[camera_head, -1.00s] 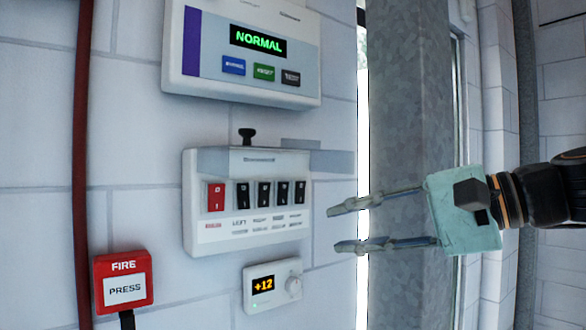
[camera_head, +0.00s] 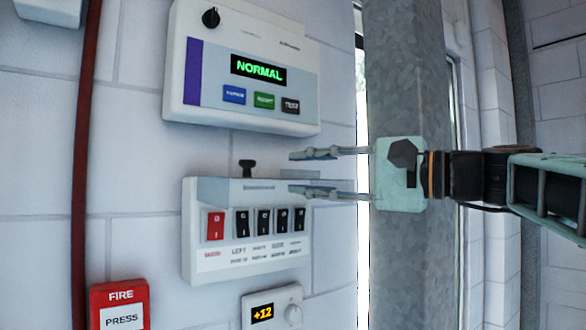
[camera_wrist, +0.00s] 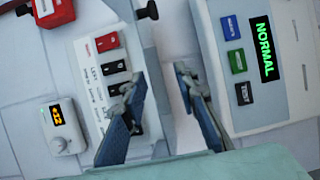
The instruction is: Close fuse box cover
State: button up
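The fuse box (camera_head: 190,245) is a white wall box with one red switch and several black switches. Its translucent grey cover (camera_head: 225,190) shows as a band along the top, above the switches, which are exposed. A black knob (camera_head: 247,168) stands up at the cover's top. My gripper (camera_head: 292,173) is open and empty, its two fingers pointing left near the box's upper right corner, right of the knob. In the wrist view the fingers (camera_wrist: 160,78) are apart, with the fuse box (camera_wrist: 85,60) at left and the knob (camera_wrist: 147,10) at the top edge.
A control panel (camera_head: 205,105) reading NORMAL is mounted just above the fuse box. A small +12 thermostat (camera_head: 290,295) and a red fire button (camera_head: 118,296) are below. A grey metal column (camera_head: 400,80) stands at the right, behind my gripper. A dark red pipe runs down the left.

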jog(key=shift+w+a, duration=0.35)
jog(key=shift+a, duration=0.2)
grip_shut()
